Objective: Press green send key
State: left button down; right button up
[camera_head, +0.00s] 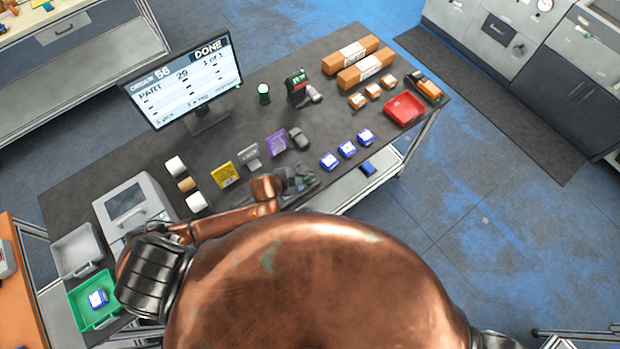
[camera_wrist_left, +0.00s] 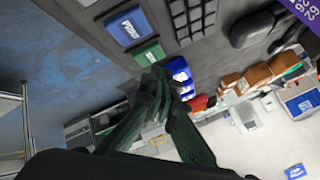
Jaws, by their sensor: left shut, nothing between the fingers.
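The green send key (camera_wrist_left: 149,54) shows in the left wrist view beside a larger blue PRINT key (camera_wrist_left: 128,28), on a dark keypad with rows of black keys (camera_wrist_left: 190,18). My left gripper (camera_wrist_left: 160,76) is shut and empty, with its dark green fingertips close to the near edge of the green key. I cannot tell whether they touch it. In the head view my left gripper (camera_head: 296,178) is over the front edge of the dark bench and largely covers the keypad. My right gripper is not in view.
A monitor (camera_head: 186,82) reads DONE. A scanner in its stand (camera_head: 298,88), a mouse (camera_head: 298,138), yellow (camera_head: 224,175) and purple (camera_head: 276,143) cards and several blue boxes (camera_head: 347,149) are on the bench. A red tray (camera_head: 404,108) is at right; a green bin (camera_head: 94,300) holds a blue box.

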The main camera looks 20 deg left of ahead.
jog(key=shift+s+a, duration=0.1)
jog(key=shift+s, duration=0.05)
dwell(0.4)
pick_arm(q)
jog(key=shift+f, duration=0.4)
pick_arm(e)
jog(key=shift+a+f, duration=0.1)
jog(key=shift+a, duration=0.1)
pick_arm(q)
jog(key=shift+f, duration=0.5)
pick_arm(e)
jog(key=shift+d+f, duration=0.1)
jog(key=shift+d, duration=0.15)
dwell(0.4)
pick_arm(q)
jog(key=shift+r+p, duration=0.85)
jog(key=shift+r, duration=0.05)
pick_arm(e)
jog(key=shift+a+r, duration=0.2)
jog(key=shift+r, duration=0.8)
